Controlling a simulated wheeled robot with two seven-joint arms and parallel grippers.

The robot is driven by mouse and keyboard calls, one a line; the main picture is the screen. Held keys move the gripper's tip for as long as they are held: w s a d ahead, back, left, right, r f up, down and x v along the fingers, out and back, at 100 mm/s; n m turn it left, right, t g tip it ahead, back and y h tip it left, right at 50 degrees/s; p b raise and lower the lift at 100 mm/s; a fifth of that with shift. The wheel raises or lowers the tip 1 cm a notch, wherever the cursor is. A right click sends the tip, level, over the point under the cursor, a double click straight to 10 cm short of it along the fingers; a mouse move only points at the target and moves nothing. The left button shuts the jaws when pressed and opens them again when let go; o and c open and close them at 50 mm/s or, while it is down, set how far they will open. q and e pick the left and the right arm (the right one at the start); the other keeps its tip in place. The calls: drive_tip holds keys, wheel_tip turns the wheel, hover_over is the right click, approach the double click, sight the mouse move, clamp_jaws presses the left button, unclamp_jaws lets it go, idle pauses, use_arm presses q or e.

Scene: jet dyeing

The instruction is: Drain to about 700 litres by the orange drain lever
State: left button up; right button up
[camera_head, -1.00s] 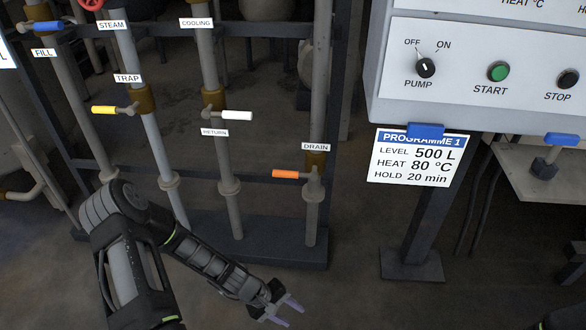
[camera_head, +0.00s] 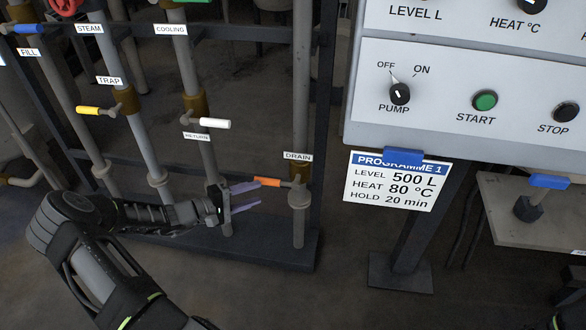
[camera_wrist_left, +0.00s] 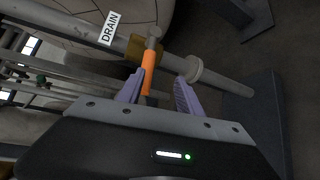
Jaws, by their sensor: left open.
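The orange drain lever (camera_head: 267,182) sticks out to the left from its valve on the drain pipe (camera_head: 299,220), under the DRAIN label (camera_head: 298,157). My left gripper (camera_head: 258,197) is open, its purple fingers pointing right at the lever's free end. In the left wrist view the orange lever (camera_wrist_left: 149,73) lies between the two spread fingers (camera_wrist_left: 160,95), its near end reaching in between the tips. I cannot tell whether a finger touches it. My right gripper is not in view.
Other levers are on the pipes to the left: yellow TRAP (camera_head: 88,110), white RETURN (camera_head: 214,123) and blue FILL (camera_head: 27,29). A control panel (camera_head: 450,110) with the PUMP switch (camera_head: 400,94) at OFF stands at right. The programme card (camera_head: 396,180) reads 500 L.

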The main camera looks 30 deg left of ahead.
sight(274, 182)
use_arm(q)
drive_tip(key=shift+w+a+r+t, duration=0.25)
drive_tip(key=shift+w+r+t, duration=0.15)
drive_tip(key=shift+w+r, duration=0.4)
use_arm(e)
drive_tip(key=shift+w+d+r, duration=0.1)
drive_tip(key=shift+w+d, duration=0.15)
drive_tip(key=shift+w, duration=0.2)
use_arm(q)
drive_tip(key=shift+d, duration=0.1)
drive_tip(key=b+x, duration=0.1)
drive_tip(key=x, duration=0.6)
drive_tip(key=shift+w+d+b, duration=0.2)
drive_tip(key=shift+w+b, duration=0.1)
drive_tip(key=shift+b, duration=0.05)
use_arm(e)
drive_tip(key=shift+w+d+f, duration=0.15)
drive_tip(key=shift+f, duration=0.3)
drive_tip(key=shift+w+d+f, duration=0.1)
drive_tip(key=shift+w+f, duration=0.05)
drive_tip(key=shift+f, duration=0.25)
use_arm(q)
drive_tip(key=shift+c, duration=0.5)
drive_tip(key=shift+f, duration=0.1)
clamp_jaws()
